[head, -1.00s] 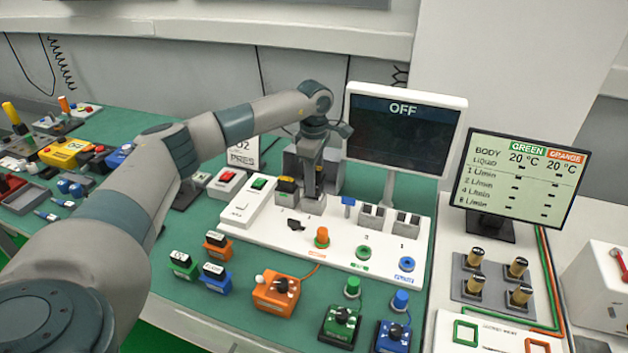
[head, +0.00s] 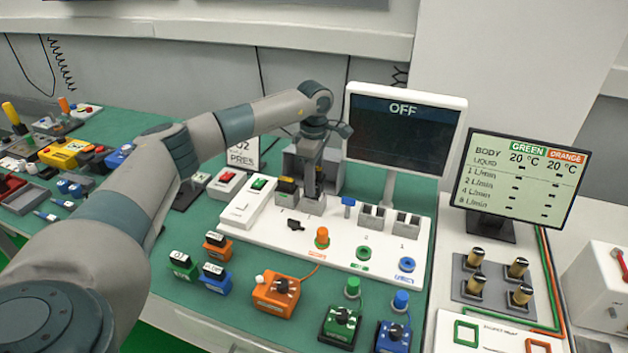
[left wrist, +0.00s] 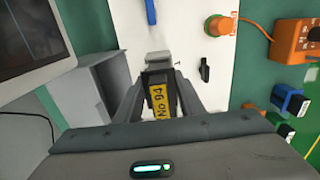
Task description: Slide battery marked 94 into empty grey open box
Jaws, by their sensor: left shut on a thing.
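My left gripper (head: 312,190) points down over the back row of the white panel (head: 262,232). In the left wrist view it (left wrist: 158,100) is shut on a dark battery with a yellow label reading No 94 (left wrist: 158,101). A small grey box (head: 314,207) is right below the fingers, and it also shows past the battery in the left wrist view (left wrist: 158,58). I cannot tell whether the battery's end is inside it. A dark, yellow-marked block (head: 287,185) sits in a grey holder just left of the fingers. My right gripper is not in view.
Two grey holders (head: 371,216) stand farther right on the panel, past a blue switch (head: 347,202). A black lever (head: 295,225) and an orange knob (head: 322,236) are in front. A larger grey housing (head: 296,168) and the OFF monitor (head: 402,130) stand close behind.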

